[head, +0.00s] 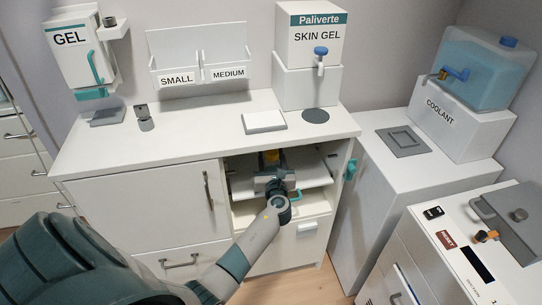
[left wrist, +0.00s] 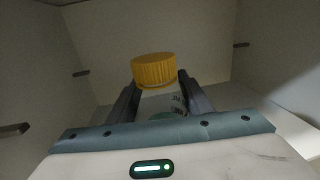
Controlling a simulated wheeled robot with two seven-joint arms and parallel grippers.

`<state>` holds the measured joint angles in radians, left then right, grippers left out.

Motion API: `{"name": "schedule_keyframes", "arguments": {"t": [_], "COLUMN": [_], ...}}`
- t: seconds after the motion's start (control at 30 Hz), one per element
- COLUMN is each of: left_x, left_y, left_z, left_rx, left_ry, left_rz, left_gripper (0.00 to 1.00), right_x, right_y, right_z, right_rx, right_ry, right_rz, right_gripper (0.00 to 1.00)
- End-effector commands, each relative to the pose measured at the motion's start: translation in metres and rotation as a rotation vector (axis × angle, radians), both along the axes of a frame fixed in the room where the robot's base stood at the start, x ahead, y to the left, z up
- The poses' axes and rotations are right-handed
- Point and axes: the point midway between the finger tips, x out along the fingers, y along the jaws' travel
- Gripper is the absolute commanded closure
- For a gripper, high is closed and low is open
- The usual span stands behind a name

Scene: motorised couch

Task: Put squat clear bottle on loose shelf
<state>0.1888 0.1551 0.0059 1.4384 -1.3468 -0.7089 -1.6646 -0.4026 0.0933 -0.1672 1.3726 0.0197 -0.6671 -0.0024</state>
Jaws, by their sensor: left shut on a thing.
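The squat clear bottle (left wrist: 160,101), with a ribbed yellow cap (left wrist: 154,70), is upright between the fingers of my left gripper (left wrist: 158,97). In the head view my left gripper (head: 272,174) reaches into the open cabinet bay and is shut on the bottle. There only the bottle's orange-yellow cap (head: 271,157) shows, beyond the gripper. The loose shelf (head: 313,170) is a white board inside the bay, showing on both sides of my gripper. Whether the bottle's base touches the shelf is hidden. My right gripper is not in view.
The bay's side walls stand close around my gripper, with small shelf pegs (left wrist: 81,73) on them. The counter (head: 200,126) is above, with a white pad (head: 263,122) and a skin gel dispenser (head: 308,52). A closed door (head: 150,212) is left of the bay.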

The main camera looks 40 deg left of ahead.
Motion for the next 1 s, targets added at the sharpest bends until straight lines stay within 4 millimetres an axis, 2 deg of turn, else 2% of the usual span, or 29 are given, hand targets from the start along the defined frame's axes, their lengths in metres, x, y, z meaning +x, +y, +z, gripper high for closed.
{"name": "schedule_keyframes", "arguments": {"t": [0.97,1.0], "left_x": [0.0001,0.0001], "left_y": [0.0001,0.0001], "left_z": [-0.0100,-0.0097], "left_rx": [0.000,0.001], "left_ry": [0.000,-0.001], "left_rz": [0.000,0.000], "left_gripper": [0.81,0.49], "right_x": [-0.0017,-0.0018], "right_y": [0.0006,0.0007], "right_z": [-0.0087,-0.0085], "right_rx": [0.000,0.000], "right_ry": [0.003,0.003], "right_rz": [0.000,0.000], "right_gripper": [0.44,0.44]}}
